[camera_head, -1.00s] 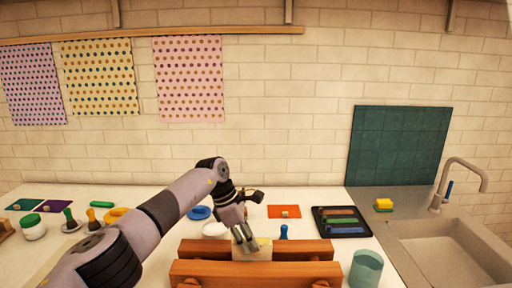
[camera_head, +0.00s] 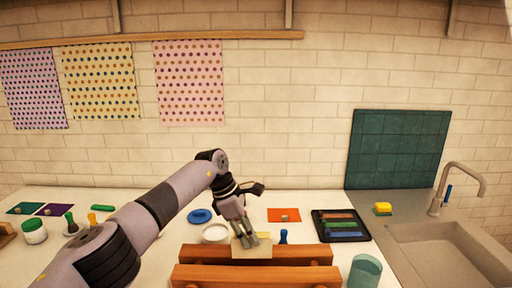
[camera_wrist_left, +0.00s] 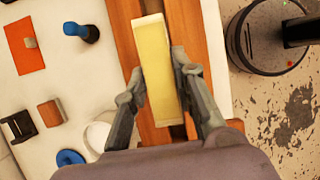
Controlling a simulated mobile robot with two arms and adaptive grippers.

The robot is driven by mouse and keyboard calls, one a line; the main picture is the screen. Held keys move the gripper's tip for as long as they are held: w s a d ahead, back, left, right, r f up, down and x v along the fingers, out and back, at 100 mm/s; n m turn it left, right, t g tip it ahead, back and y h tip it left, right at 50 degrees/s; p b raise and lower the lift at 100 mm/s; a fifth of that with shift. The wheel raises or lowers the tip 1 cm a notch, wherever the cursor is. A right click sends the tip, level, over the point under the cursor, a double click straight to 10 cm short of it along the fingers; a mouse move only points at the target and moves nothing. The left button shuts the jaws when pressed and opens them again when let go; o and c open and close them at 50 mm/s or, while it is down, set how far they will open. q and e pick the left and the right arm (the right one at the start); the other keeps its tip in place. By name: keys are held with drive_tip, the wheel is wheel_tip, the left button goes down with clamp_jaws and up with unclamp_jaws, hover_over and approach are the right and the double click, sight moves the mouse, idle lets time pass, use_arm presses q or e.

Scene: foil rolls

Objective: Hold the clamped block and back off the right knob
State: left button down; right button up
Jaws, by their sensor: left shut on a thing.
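The clamp has two parallel orange-brown wooden bars, the back bar (camera_head: 205,253) and the front bar (camera_head: 255,275). A pale block with a yellow top (camera_head: 262,247) sits between them; it also shows as a yellow block in the left wrist view (camera_wrist_left: 160,85). My left gripper (camera_head: 248,241) reaches down from behind and is shut on the block. In the left wrist view, its fingers (camera_wrist_left: 157,66) lie along the block's two sides. The clamp's knobs are cut off at the bottom of the head view, so I cannot make out the right knob. My right gripper is out of view.
A teal cup (camera_head: 364,270) stands right of the clamp. A blue-topped peg (camera_head: 283,237), white bowl (camera_head: 215,233), blue lid (camera_head: 199,215), orange mat (camera_head: 284,215) and dark tray (camera_head: 340,226) lie behind it. The sink (camera_head: 450,250) is at the right.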

use_arm(q)
drive_tip(key=shift+r+p, duration=0.55)
drive_tip(key=shift+r, duration=0.6)
